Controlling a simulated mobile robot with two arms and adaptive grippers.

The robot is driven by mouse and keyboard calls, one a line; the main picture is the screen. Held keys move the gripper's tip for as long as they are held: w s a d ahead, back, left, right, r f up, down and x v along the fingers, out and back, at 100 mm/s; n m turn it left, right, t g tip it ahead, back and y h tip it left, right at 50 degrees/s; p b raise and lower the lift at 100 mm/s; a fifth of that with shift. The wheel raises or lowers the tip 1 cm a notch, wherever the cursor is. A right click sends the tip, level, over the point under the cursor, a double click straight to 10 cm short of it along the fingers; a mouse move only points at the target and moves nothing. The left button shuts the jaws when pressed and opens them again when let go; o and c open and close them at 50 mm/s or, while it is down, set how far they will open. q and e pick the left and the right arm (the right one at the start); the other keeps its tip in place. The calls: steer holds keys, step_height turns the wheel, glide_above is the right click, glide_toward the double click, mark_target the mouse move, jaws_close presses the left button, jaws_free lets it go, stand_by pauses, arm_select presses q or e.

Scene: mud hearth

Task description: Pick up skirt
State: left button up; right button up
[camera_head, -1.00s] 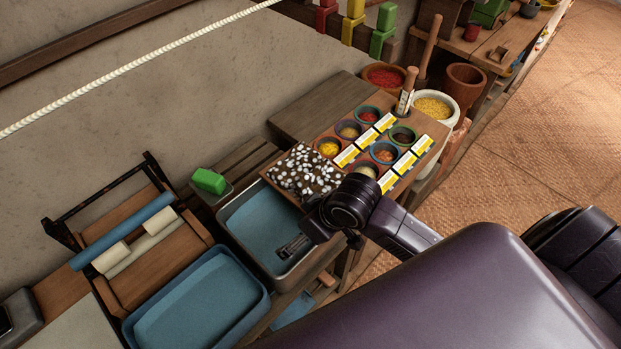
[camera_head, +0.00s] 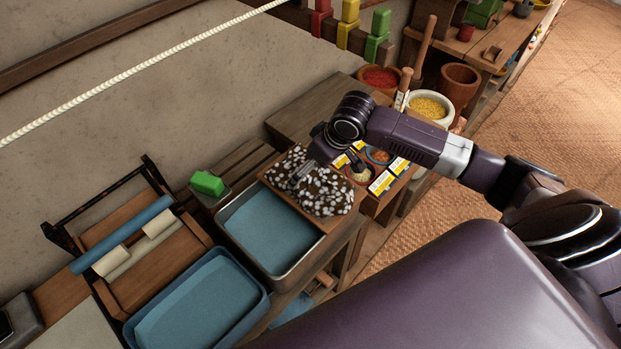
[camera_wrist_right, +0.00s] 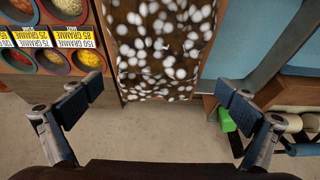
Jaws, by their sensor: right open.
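A dark brown cloth with white spots (camera_head: 335,193), which looks like the skirt, lies flat on a wooden board between the blue-lined tray and the bowls. It fills the upper middle of the right wrist view (camera_wrist_right: 160,45). I cannot tell whether the fingertips touch the cloth. My right arm hides part of the bowls behind. My left gripper is not in view.
A metal tray with blue lining (camera_head: 228,240) is left of the cloth, with a blue tray (camera_head: 262,308) nearer. A green block (camera_head: 207,183) sits behind. Small bowls with labels (camera_head: 382,182) adjoin the cloth's right. Woven floor mat (camera_head: 520,140) lies right.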

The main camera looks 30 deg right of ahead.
mark_target(311, 173)
steer(key=x, duration=0.1)
steer(key=p+x, duration=0.1)
steer(key=x, duration=0.1)
steer(key=shift+s+d+f, duration=0.1)
steer(key=shift+d+f, duration=0.1)
steer(key=shift+f, duration=0.4)
steer(key=shift+c, duration=0.3)
steer(key=c, duration=0.7)
steer(key=shift+w, duration=0.2)
steer(key=shift+c, duration=0.2)
steer(key=shift+r, duration=0.15)
